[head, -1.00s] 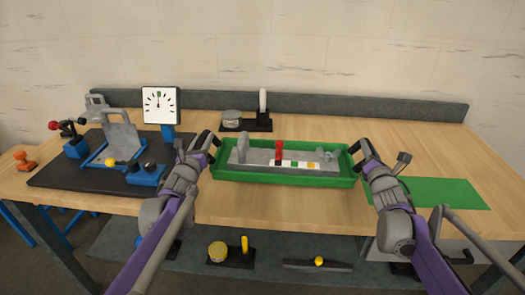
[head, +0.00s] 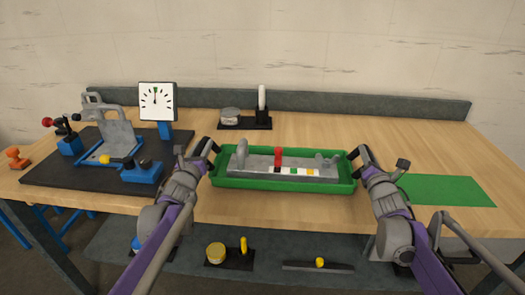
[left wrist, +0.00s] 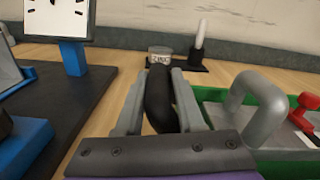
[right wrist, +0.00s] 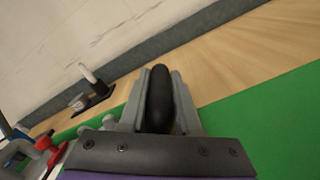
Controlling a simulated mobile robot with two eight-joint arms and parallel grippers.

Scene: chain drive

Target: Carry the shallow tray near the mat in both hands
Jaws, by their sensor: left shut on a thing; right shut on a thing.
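The shallow green tray (head: 290,186) is between my two grippers in the middle of the bench. It holds a long grey fixture with grey upright loops, a red-topped part and small coloured blocks. My left gripper (head: 211,147) is shut on the black handle at the tray's left end, which shows in the left wrist view (left wrist: 158,100). My right gripper (head: 358,155) is shut on the right-end black handle, seen in the right wrist view (right wrist: 160,97). The tray looks roughly level; I cannot tell its height above the bench. The flat green mat (head: 447,190) lies to the right, beyond my right gripper.
A dark board (head: 60,172) with blue fixtures fills the left of the bench. A white dial gauge (head: 157,101) stands at its back. A dark base (head: 245,124) with a tin and white cylinder is behind the tray. A grey strip edges the back.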

